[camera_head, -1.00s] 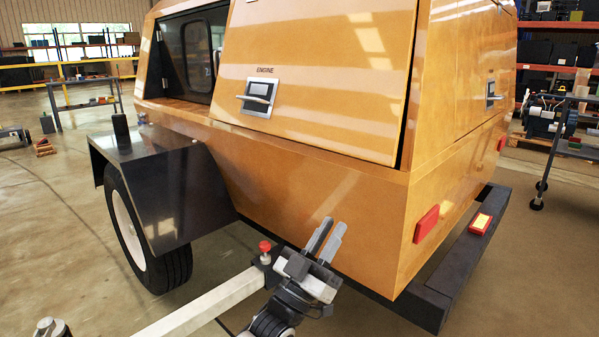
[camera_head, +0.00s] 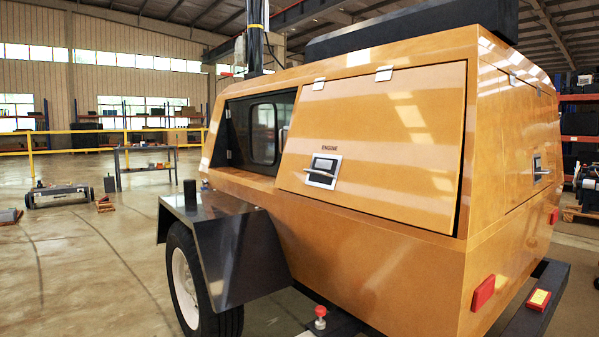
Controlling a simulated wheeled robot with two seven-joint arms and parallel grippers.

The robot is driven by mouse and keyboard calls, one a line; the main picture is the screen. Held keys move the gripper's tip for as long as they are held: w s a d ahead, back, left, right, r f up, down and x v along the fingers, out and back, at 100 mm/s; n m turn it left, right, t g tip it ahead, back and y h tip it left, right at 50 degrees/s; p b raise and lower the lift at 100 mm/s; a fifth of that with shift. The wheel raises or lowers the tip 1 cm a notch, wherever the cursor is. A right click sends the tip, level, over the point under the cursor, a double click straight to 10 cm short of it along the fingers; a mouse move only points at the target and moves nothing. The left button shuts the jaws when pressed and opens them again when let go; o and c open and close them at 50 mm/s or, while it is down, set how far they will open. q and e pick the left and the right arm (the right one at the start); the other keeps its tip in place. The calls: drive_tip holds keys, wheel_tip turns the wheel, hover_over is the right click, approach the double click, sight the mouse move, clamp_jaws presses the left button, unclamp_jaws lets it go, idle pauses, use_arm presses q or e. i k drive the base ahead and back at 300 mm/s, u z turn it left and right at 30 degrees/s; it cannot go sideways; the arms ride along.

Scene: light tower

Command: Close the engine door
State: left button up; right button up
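The engine door (camera_head: 385,150) is a glossy orange panel marked ENGINE on the side of the light tower's body. Two small hinges (camera_head: 383,74) show along its top edge. A silver latch with a handle (camera_head: 322,171) sits near its lower left, and the handle sticks out. The door lies close to the body, with a dark narrow gap along its right edge. I cannot tell whether it is fully latched. Neither of my grippers is in this view.
Left of the door is a dark recess (camera_head: 233,130) with a windowed panel. Below it are a black fender (camera_head: 245,255) and wheel (camera_head: 190,285). A red knob (camera_head: 320,312) shows at the bottom. Open floor (camera_head: 90,270) lies to the left; a yellow railing (camera_head: 90,131) stands behind.

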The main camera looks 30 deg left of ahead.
sight(387, 144)
drive_tip(key=u, duration=0.45)
drive_tip(key=i, duration=1)
drive_tip(key=u, duration=0.1)
